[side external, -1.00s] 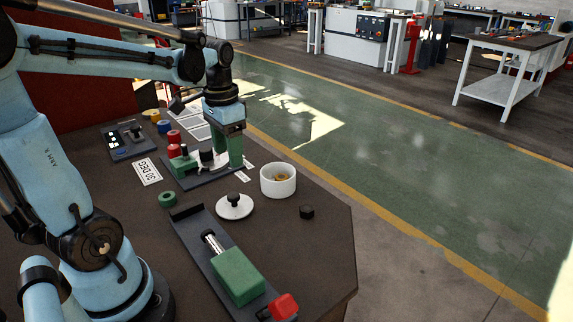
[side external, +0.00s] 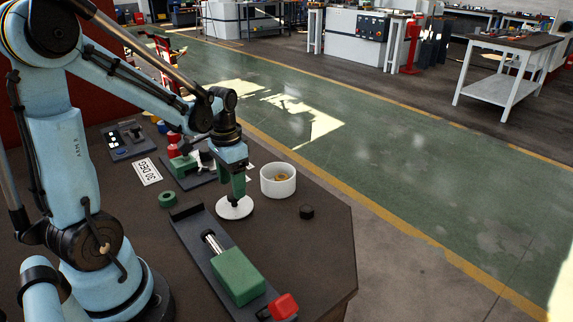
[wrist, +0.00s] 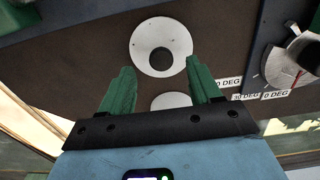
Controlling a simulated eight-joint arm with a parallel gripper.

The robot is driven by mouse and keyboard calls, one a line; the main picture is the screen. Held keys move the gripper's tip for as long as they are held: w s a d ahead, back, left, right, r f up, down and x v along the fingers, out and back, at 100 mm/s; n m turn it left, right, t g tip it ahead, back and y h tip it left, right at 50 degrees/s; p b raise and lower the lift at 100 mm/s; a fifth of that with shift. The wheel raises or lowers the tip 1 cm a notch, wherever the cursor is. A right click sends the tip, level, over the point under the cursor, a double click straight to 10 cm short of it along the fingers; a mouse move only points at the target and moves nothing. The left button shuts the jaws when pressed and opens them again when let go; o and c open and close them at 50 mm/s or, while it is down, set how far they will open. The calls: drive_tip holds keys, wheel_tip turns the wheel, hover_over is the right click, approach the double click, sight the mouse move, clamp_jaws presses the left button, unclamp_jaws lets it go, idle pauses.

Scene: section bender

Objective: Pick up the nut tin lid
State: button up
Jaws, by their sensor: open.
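The nut tin lid (side external: 234,209) is a flat white disc lying on the dark bench. Its black knob is hidden behind my gripper in the side view but shows in the wrist view (wrist: 161,60). My gripper (side external: 238,192) has green fingers and points down over the lid. In the wrist view my gripper (wrist: 158,80) is open and empty, with the knob beyond the fingertips, roughly in line with the gap. The white nut tin (side external: 278,188) stands open just right of the lid, with brass-coloured contents.
A dark plate with a green block (side external: 238,276) and red end (side external: 283,306) lies in front. A green ring (side external: 167,200) is left, and a small black piece (side external: 307,212) right. The bender (side external: 184,165) stands behind. Bare bench lies between the black piece and the plate.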

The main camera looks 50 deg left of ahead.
sight(234, 202)
drive_tip(key=shift+a+f, duration=0.1)
drive_tip(key=shift+f, duration=1.5)
drive_tip(key=c, duration=1.1)
drive_tip(key=shift+r, duration=0.15)
drive_tip(key=shift+c, duration=0.2)
